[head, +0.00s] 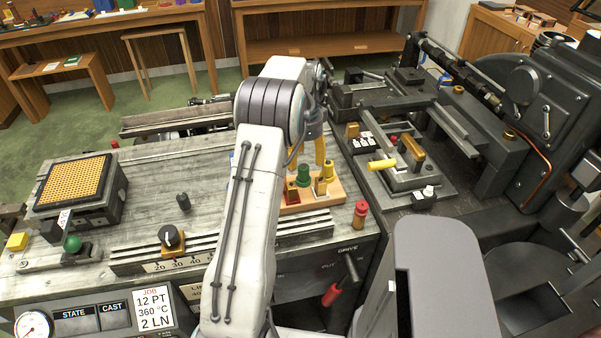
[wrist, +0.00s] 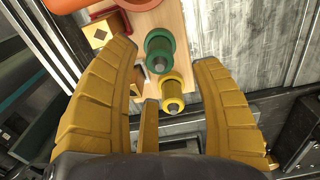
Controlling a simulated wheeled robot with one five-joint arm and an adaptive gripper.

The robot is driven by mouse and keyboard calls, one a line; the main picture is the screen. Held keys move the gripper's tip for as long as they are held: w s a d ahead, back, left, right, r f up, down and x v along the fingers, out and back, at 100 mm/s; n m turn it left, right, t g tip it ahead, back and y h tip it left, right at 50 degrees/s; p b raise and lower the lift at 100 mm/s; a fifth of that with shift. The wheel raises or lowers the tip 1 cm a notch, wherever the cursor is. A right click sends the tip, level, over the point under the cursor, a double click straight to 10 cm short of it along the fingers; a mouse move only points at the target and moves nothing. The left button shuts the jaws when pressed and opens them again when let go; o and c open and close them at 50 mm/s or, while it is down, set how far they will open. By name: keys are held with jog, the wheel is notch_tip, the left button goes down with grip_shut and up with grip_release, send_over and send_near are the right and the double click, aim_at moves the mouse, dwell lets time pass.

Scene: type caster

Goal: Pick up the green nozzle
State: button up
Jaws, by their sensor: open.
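The green nozzle (head: 304,175) stands on a small wooden board (head: 318,194) in the middle of the machine top. In the wrist view the green nozzle (wrist: 160,50) shows from above, with a grey tip and a round flange. A yellow nozzle (head: 328,170) stands close beside it; it also shows in the wrist view (wrist: 171,92). My gripper (head: 308,150) is above the board. Its yellow fingers (wrist: 162,62) are spread wide and empty, with the green nozzle between and a little beyond the tips. In the head view my arm hides part of the gripper.
Beside the nozzles stand a dark red block (head: 291,192) and a brass block (head: 320,187). A red-topped brass piece (head: 360,213) stands right of the board. The caster's mechanism (head: 405,165) with a yellow handle rises at the right.

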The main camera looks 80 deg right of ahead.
aim_at(303, 167)
jog(key=shift+w+f+p, duration=0.1)
jog(key=shift+f+p, duration=0.45)
jog(key=shift+f, duration=2)
grip_shut()
